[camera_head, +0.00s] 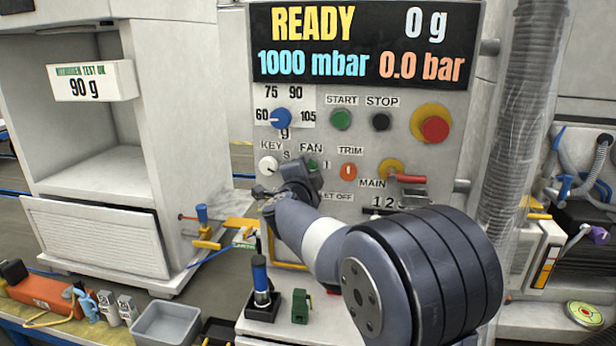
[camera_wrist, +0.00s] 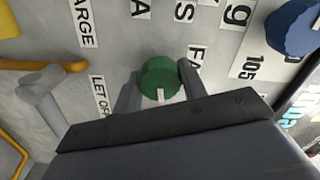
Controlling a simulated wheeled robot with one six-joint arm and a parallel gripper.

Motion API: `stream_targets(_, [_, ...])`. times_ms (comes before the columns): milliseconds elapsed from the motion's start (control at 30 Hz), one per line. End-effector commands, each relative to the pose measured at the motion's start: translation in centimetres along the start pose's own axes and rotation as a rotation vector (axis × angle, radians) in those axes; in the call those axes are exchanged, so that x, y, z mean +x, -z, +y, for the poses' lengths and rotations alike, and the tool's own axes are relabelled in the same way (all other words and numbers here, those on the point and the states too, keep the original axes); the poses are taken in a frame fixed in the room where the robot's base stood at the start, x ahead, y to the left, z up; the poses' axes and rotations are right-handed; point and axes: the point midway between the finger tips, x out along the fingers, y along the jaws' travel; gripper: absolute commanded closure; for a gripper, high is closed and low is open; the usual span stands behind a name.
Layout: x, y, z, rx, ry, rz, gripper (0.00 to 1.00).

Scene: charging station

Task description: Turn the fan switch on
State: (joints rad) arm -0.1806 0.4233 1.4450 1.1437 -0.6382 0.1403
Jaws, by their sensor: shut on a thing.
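The fan switch is a round green knob (camera_wrist: 159,76) with a small white mark on its rim, set in the grey panel (camera_wrist: 225,90). In the head view only a bit of its green (camera_head: 313,164) shows below the FAN label (camera_head: 311,148); the rest is hidden by my gripper. My gripper (camera_head: 302,172) reaches up to the panel. In the wrist view its two fingers stand on either side of the green knob, shut on it. The mark on the knob points toward my gripper's body in the wrist view.
A white KEY knob (camera_head: 268,166) is close left, an orange TRIM knob (camera_head: 348,171) close right. A blue dial (camera_head: 281,118) and START button (camera_head: 340,118) lie above. A red MAIN handle (camera_head: 410,179) and red emergency button (camera_head: 434,129) are farther right. The display (camera_head: 365,45) reads READY.

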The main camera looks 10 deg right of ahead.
Motion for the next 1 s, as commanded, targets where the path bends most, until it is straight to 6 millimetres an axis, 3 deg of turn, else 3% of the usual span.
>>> stream_targets(367, [0.0,-0.07,0.19,0.167,-0.002,0.0,0.83])
stream_targets(933, [0.0,-0.05,0.15,0.196,-0.003,-0.001,0.83])
stream_targets(967, [0.0,-0.05,0.15,0.195,-0.003,-0.001,0.58])
stream_targets(1000, [0.0,-0.05,0.15,0.195,-0.003,-0.001,0.55])
